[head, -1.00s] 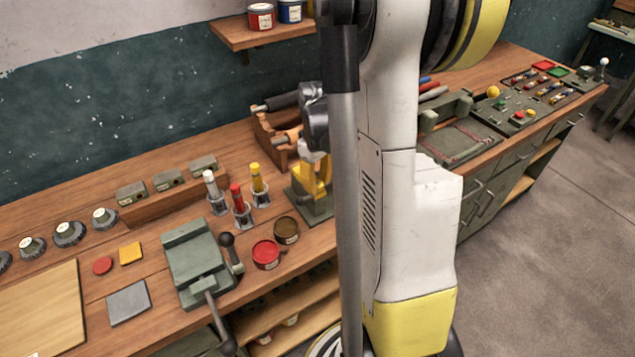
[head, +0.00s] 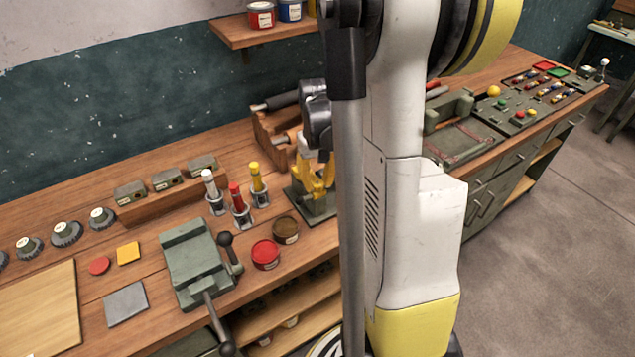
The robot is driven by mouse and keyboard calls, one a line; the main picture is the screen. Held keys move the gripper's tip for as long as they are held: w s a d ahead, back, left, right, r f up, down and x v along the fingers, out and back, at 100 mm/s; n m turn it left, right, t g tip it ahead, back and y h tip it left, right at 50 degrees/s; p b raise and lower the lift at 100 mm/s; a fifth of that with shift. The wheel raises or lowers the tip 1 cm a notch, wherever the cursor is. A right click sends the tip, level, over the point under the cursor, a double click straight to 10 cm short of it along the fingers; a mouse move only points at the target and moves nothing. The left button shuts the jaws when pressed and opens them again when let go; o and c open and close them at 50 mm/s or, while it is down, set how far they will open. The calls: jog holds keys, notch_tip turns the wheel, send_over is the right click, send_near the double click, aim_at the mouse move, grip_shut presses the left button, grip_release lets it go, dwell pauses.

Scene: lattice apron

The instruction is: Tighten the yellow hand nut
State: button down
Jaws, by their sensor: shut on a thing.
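The yellow hand nut (head: 314,184) sits above a grey-green base block (head: 313,208) on the workbench, right of the upright markers. My gripper (head: 310,168) comes down over it from above and is shut on it. The dark wrist and my arm cover much of the upper and right side. The thread under the nut and the exact finger contact are too small and hidden to tell.
Three upright markers (head: 237,197) in holders stand just left of the base. A red tin (head: 265,254) and a brown tin (head: 285,230) stand in front. A wooden tool rack (head: 268,140) stands close behind. A green vise (head: 192,262) is front left.

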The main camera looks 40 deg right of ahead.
aim_at(317, 183)
dwell(0.3)
jog(key=c, duration=1.1)
grip_release()
jog(key=shift+o, duration=0.2)
notch_tip(317, 183, up, 12)
